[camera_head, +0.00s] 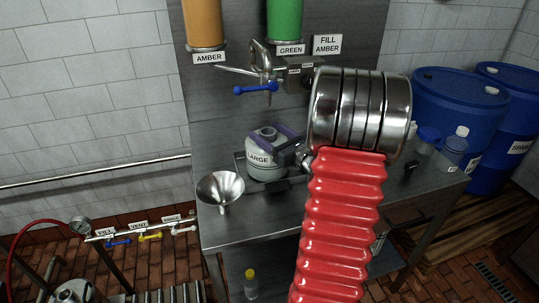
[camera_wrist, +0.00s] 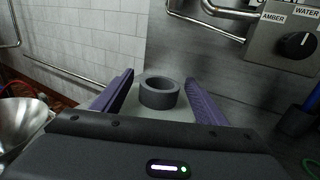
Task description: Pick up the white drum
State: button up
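The white drum (camera_head: 262,165), labelled LARGE, stands upright on the steel bench, at a dark low tray. Its grey neck ring (camera_wrist: 159,92) and pale top show between the fingers in the wrist view. My gripper (camera_head: 277,138) reaches the drum from the right, with one purple finger on each side of its upper part. In the wrist view my gripper (camera_wrist: 160,80) straddles the drum, and the drum nearly fills the gap. I cannot tell whether the fingers press on it or stand slightly apart. My arm hides part of the drum's right side.
A steel funnel (camera_head: 221,188) stands left of the drum. A blue-handled valve (camera_head: 256,89) and pipes hang above, below the amber (camera_head: 203,22) and green (camera_head: 285,20) cylinders. Blue barrels (camera_head: 460,95) and bottles stand at right. The bench front is mostly clear.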

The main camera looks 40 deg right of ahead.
grip_shut()
dwell(0.7)
jog(key=shift+r, duration=0.15)
